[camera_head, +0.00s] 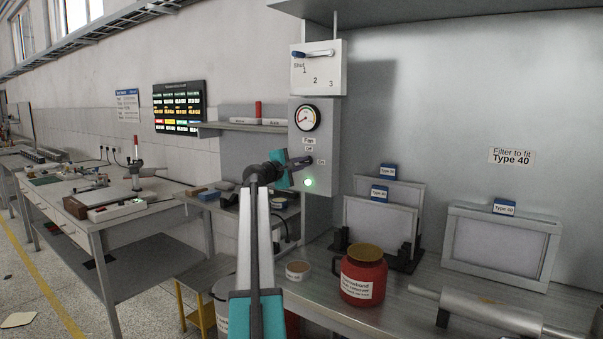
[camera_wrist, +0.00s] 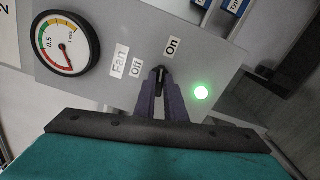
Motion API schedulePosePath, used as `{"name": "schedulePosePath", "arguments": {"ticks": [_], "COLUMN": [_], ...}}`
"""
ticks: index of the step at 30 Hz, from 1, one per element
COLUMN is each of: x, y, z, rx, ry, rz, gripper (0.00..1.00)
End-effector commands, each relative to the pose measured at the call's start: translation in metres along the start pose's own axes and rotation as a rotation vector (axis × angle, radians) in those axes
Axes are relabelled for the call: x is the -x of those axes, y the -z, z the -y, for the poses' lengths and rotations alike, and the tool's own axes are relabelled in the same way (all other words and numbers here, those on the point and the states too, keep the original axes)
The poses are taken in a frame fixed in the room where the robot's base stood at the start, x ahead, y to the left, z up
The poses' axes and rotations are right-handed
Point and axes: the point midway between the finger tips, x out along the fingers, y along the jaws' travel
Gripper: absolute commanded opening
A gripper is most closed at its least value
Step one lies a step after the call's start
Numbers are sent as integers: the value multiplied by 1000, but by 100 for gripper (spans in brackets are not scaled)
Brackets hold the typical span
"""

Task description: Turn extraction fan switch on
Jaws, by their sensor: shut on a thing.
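The fan control panel (camera_head: 326,135) is a grey box on the wall, with labels Fan, Off and On and a green light (camera_head: 308,182) that is lit. In the wrist view the green light (camera_wrist: 201,92) glows beside the On label (camera_wrist: 172,47). My gripper (camera_head: 306,162) is at the panel near the On label. In the wrist view my gripper (camera_wrist: 160,76) has its fingertips closed together on the small dark fan switch (camera_wrist: 160,72), between the Off and On labels. The fingers hide most of the switch, so its exact tilt is hard to see.
A round gauge (camera_head: 307,118) sits above the switch, and a lever box (camera_head: 318,68) marked 1, 2, 3 is higher up. Below are a red jar (camera_head: 361,275) and framed filters (camera_head: 500,246) on the bench. A shelf (camera_head: 240,125) is to the left.

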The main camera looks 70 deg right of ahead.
Motion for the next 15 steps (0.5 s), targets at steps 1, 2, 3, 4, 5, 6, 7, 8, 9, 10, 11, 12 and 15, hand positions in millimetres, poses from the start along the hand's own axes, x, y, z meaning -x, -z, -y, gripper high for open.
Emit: {"name": "schedulePosePath", "arguments": {"ticks": [1, 2, 3, 4, 5, 6, 7, 8, 9, 10, 11, 12, 15], "x": [-1, -1, -1, -1, -1, -1, -1, -1, -1, -1, -1, -1, -1], "y": [2, 2, 1, 1, 1, 1, 1, 1, 1, 1, 1, 1, 0], "z": [3, 3, 3, 3, 2, 2, 2, 2, 2, 2, 1, 1, 1], "rx": [-35, -57, -82, -101, -118, -139, -153, -167, -182, -193, -203, -213, -232], "ry": [-2, -2, -2, -2, -3, -3, -3, -3, -3, -3, -3, -3, -2], "rz": [-1, -1, -1, -1, -1, -1, -1, -1, -1, -1, -1, -1, -1], "gripper": [0, 0, 0, 0, 0, 0, 0, 0, 0, 0, 0, 0, 0]}}
